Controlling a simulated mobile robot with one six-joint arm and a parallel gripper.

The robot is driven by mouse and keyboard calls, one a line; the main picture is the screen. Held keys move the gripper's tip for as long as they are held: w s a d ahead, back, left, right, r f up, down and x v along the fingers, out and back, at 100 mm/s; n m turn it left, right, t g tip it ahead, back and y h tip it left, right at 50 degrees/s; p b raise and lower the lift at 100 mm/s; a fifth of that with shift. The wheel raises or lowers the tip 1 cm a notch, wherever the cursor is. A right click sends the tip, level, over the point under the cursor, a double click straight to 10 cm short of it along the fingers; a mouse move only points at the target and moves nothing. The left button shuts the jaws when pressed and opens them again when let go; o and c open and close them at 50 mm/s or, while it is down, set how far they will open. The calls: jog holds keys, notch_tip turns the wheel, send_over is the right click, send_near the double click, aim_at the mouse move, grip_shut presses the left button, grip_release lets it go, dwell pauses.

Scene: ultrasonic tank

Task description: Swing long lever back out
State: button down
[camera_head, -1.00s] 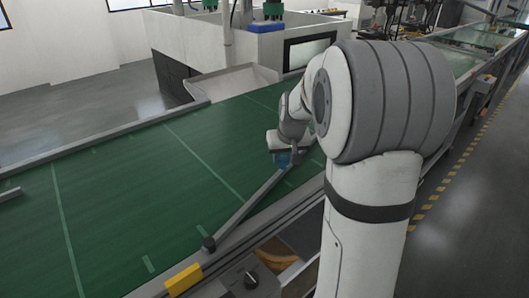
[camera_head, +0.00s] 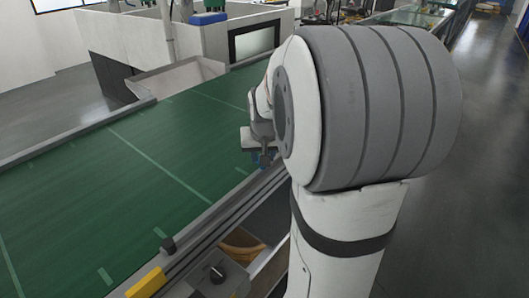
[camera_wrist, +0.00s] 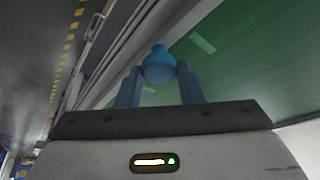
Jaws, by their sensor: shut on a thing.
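The long lever's dark pivot end (camera_head: 167,243) sits at the near edge of the green conveyor. Its bar now runs close along the conveyor's side rail and is hard to tell from it. My gripper (camera_head: 260,158) is at the lever's far end, partly hidden behind my arm. In the wrist view, a blue knob (camera_wrist: 159,66) stands between the two blue fingers of my gripper (camera_wrist: 160,88), which is shut on it. Most of the bar is out of sight in the wrist view.
The green conveyor belt (camera_head: 110,185) is bare to the left. A yellow block (camera_head: 147,283) and a box with a dark dial (camera_head: 217,275) sit at the near edge. A tan bin (camera_head: 242,245) is below the rail. A white tank housing (camera_head: 190,40) stands behind.

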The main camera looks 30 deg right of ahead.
jog(key=c, duration=1.4)
grip_release()
jog(key=shift+s, duration=0.1)
jog(key=o, duration=0.3)
jog(key=shift+s, duration=0.15)
jog(key=shift+o, duration=0.5)
jog(key=v, duration=0.7)
jog(key=shift+r, duration=0.4)
jog(key=s+a+f+n+y, duration=0.1)
jog(key=s+a+f+n, duration=0.1)
jog(key=s+a, duration=0.5)
jog(key=s+a+f+n+g, duration=0.1)
jog(key=s+a+f+n, duration=0.1)
jog(key=s+a+f, duration=0.3)
jog(key=s+a, duration=0.2)
jog(key=s, duration=0.2)
jog(key=shift+a+n+g+y, duration=0.3)
jog(key=shift+a+y, duration=0.1)
